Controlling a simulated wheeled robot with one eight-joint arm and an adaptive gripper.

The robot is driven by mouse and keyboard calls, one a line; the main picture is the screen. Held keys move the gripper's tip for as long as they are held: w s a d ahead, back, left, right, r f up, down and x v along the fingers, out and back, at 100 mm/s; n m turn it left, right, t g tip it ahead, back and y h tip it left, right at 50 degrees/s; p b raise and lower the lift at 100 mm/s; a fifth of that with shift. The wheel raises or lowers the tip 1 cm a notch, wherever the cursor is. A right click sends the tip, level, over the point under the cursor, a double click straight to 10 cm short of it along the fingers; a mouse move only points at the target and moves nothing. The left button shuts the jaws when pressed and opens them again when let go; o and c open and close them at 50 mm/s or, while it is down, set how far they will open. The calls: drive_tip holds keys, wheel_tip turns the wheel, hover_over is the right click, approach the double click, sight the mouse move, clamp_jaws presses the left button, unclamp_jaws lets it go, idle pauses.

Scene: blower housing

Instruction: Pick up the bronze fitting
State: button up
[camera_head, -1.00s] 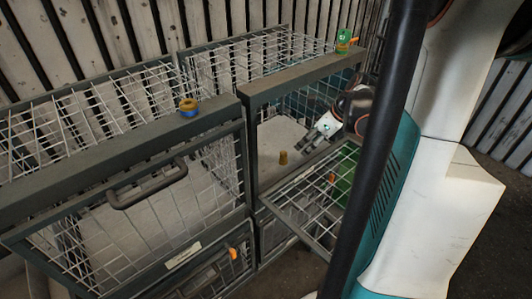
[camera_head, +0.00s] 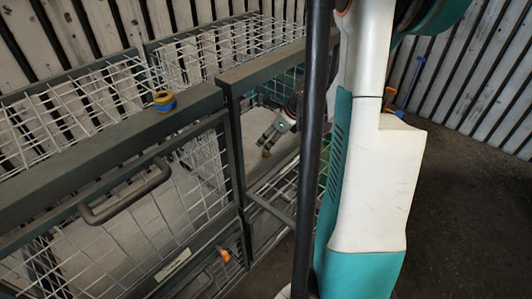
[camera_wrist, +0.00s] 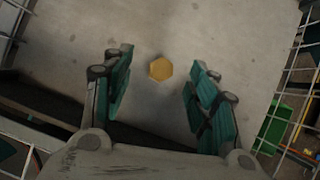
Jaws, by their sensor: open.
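The bronze fitting (camera_wrist: 160,69) shows in the wrist view as a small yellow-gold hexagon seen from above. It stands on the pale grey floor of a wire cage. My gripper (camera_wrist: 158,88) is open, with its two teal-padded fingers on either side of the fitting in the picture. Clear gaps show between the fitting and each finger. In the head view my gripper (camera_head: 268,146) is inside the right cage, pointing down. The fitting (camera_head: 266,153) shows there only as a small yellowish spot by the fingertips, and its height relative to them is hard to tell.
The cage's wire walls (camera_wrist: 291,95) stand close on both sides. A green object (camera_wrist: 274,124) lies at the right. The closed left door has a dark handle (camera_head: 124,193).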

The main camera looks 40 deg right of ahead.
drive_tip(key=b+x, duration=0.1)
drive_tip(key=x, duration=0.2)
drive_tip(key=b+x, duration=0.1)
drive_tip(key=x, duration=0.1)
drive_tip(key=shift+s+d+f+b, duration=0.2)
drive_tip(key=shift+d+f+b, duration=0.1)
drive_tip(key=shift+b, duration=0.05)
drive_tip(key=shift+r, duration=0.1)
clamp_jaws()
